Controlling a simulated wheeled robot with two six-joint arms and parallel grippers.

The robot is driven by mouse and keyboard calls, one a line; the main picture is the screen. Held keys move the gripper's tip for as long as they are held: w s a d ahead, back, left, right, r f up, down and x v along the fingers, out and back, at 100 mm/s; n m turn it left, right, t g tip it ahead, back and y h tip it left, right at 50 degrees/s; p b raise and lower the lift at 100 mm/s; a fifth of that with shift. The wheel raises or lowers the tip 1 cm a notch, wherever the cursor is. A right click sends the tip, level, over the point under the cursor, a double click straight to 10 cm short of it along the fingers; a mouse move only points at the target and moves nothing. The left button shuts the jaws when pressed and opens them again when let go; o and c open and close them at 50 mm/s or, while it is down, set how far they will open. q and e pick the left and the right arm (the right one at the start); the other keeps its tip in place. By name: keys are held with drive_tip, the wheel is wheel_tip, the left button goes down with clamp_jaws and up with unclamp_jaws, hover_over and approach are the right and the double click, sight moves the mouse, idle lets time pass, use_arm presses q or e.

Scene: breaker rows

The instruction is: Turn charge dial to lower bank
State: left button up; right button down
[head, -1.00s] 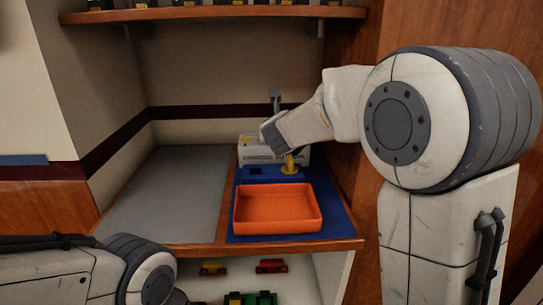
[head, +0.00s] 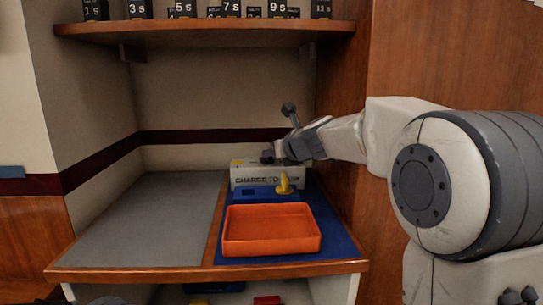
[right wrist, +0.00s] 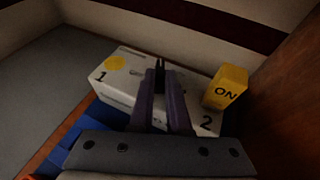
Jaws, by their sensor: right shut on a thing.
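The charge unit is a white box (head: 240,181) lettered "CHARGE TO…" on its front, standing at the back of the blue mat. The right wrist view shows its top (right wrist: 112,78), with a "1" and a yellow dot at left and a "2" at right. My right gripper (head: 268,156) is at the top of the box, and in the right wrist view its two fingers (right wrist: 160,85) are shut on a slim dark piece (right wrist: 160,66), apparently the dial. The fingers hide most of the dial, so its pointing is unclear. My left gripper is out of view.
A yellow "ON" block (right wrist: 228,86) shows right of the box. An orange tray (head: 270,247) lies in front. The grey counter (head: 150,225) at left is clear. Numbered black blocks (head: 230,9) line the shelf above.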

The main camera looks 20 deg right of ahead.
drive_tip(key=shift+r, duration=0.15)
drive_tip(key=c, duration=0.9)
unclamp_jaws()
drive_tip(key=p+v, duration=0.2)
drive_tip(key=v, duration=0.7)
drive_tip(key=shift+s+r, duration=0.1)
drive_tip(key=shift+s, duration=0.15)
drive_tip(key=shift+s+d, duration=0.1)
drive_tip(key=shift+s, duration=0.35)
